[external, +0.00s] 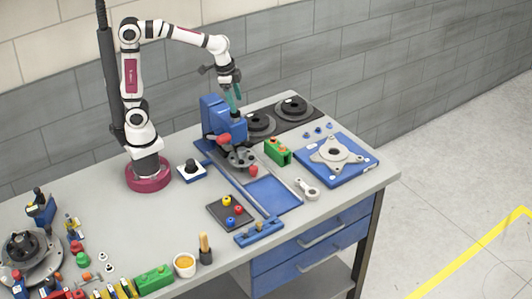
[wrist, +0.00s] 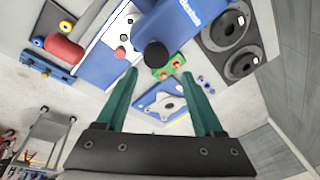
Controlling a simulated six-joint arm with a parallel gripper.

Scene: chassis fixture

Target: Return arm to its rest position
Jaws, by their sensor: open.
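My white arm stands on its dark red base on the workbench and reaches right. My gripper (external: 233,97) hangs above the blue machine (external: 209,115), with its teal fingers pointing down. In the wrist view my gripper (wrist: 162,98) shows two teal fingers spread apart with nothing held between them. Past the fingertips are the blue machine (wrist: 178,22) and its black knob, a green block (wrist: 168,70) and the blue plate (wrist: 150,97) with a grey flanged part (wrist: 168,103). I cannot tell the exact gap between the fingers and the machine's top.
Two black discs (external: 293,107) lie behind the machine. The blue plate (external: 350,172) and green block (external: 277,151) are to its right. A dark tray (external: 217,212) with coloured pegs is in front. Several small parts crowd the bench's left end.

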